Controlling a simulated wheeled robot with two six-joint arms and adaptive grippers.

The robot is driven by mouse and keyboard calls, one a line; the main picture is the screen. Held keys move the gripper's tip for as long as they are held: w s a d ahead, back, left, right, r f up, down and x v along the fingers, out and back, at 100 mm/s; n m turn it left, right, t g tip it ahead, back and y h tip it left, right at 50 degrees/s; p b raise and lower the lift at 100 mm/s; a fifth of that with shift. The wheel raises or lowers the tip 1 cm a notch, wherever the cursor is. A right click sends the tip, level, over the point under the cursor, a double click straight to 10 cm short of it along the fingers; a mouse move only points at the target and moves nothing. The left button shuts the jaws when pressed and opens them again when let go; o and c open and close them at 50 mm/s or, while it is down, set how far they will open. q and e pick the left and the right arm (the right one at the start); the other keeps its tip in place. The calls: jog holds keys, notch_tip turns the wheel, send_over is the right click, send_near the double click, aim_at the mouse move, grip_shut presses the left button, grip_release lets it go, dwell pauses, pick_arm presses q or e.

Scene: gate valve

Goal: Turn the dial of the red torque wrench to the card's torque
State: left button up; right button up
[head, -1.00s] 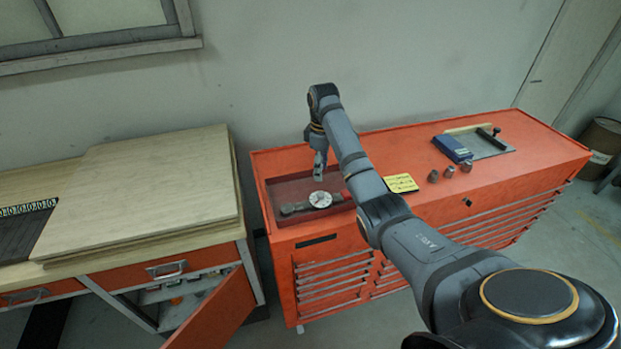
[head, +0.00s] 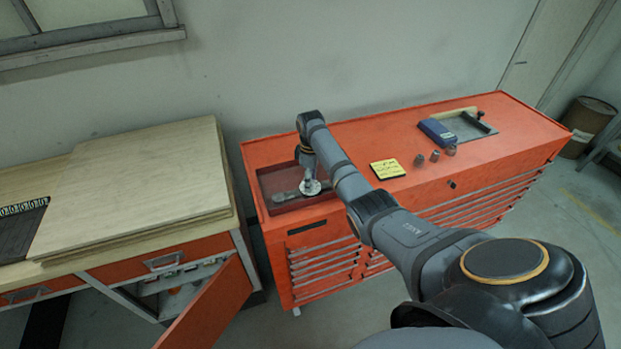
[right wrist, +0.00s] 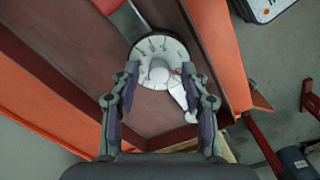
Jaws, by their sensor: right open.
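The torque wrench (head: 284,197) lies in the recessed tray (head: 268,184) at the left end of the red tool cabinet. Its round white dial (head: 310,188) shows just under my right gripper (head: 308,175). In the right wrist view the dial (right wrist: 147,46) has dark marks around its rim and a pale pointer-like piece reaching to the lower right. My right gripper's two fingers (right wrist: 160,88) are open, one on each side of the dial's near part. I cannot tell whether they touch it. The yellow card (head: 387,169) lies on the cabinet top; its writing is too small to read. My left gripper is not in view.
Several small metal sockets (head: 434,156) stand right of the card. A blue case (head: 437,132) and a grey plate (head: 468,127) lie farther back. A wooden workbench (head: 140,185) stands to the left, with an open orange door (head: 210,308) below.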

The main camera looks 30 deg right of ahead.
jog(key=shift+c, duration=1)
jog(key=shift+w, duration=0.1)
grip_shut()
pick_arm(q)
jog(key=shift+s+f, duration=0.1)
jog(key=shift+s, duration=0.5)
pick_arm(e)
jog(key=shift+r+m+p, duration=0.15)
jog(key=shift+m+p, duration=0.6)
jog(key=shift+m, duration=0.15)
jog(key=shift+m+p, duration=0.65)
jog(key=shift+m, duration=0.55)
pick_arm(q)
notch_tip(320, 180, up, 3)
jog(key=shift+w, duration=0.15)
pick_arm(e)
jog(key=m, duration=0.4)
jog(key=shift+m, duration=0.7)
